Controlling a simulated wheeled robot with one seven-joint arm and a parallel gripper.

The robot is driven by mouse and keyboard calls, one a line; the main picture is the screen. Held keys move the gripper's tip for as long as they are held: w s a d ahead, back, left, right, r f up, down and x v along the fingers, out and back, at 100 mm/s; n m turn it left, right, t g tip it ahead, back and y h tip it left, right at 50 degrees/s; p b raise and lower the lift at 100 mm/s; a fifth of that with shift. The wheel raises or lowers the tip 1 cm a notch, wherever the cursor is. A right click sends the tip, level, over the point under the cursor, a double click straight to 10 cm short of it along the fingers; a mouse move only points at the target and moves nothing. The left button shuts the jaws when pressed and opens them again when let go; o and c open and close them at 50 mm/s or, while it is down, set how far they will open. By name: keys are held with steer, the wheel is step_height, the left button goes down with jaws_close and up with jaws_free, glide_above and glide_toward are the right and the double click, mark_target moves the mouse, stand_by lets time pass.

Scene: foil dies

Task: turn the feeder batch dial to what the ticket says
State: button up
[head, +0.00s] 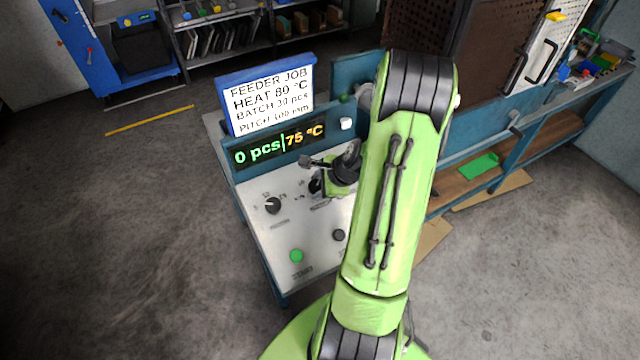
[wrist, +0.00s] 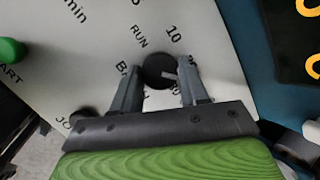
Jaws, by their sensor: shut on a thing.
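The ticket (head: 270,98) on the feeder reads HEAT 80 °C, BATCH 30 pcs and what looks like PITCH 100 mm. The display (head: 280,146) below it shows 0 pcs and 75 °C. In the wrist view a round black dial (wrist: 157,68) sits between the fingers of my gripper (wrist: 160,84), which is shut on it. A label starting "Ba" is partly covered beside it; RUN and 10 are printed around it. A light pointer mark shows on the dial's right side. In the head view my gripper (head: 316,180) is at the panel, and the dial is mostly hidden.
Another black dial (head: 273,206) is on the left of the panel (head: 262,235). A green START button (head: 296,256) and a dark button (head: 339,235) are nearer the front edge. My arm covers the panel's right side.

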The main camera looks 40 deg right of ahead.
steer(key=m+h, duration=0.1)
steer(key=m, duration=0.3)
steer(key=shift+a+m, duration=0.15)
steer(key=shift+m, duration=0.25)
steer(key=shift+m+h, duration=0.7)
steer(key=shift+m, duration=1)
steer(key=o, duration=1)
steer(key=shift+o, duration=0.2)
steer(key=shift+a, duration=0.1)
steer(key=v, duration=1.5)
steer(key=shift+s+r+p, duration=0.2)
steer(key=shift+s+p, duration=0.15)
steer(key=shift+s, duration=0.05)
